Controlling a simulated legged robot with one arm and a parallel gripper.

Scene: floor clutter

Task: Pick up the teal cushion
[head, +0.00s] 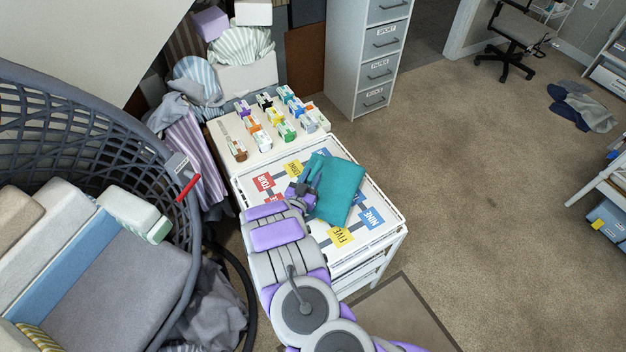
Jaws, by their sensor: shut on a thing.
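The teal cushion (343,189) is a flat, roughly square piece over the white table (391,239) in the middle of the head view. My gripper (312,182) is at its left edge, shut on it. My arm comes up from the bottom of the view and hides part of the table. The fingertips are small and partly hidden. I cannot tell whether the cushion still touches the table top.
Coloured labels, such as a blue NINE card (371,217), lie on the table. Several small coloured blocks stand on the board (226,141) behind it. A large grey basket (110,128) fills the left. A drawer cabinet (350,60) stands behind.

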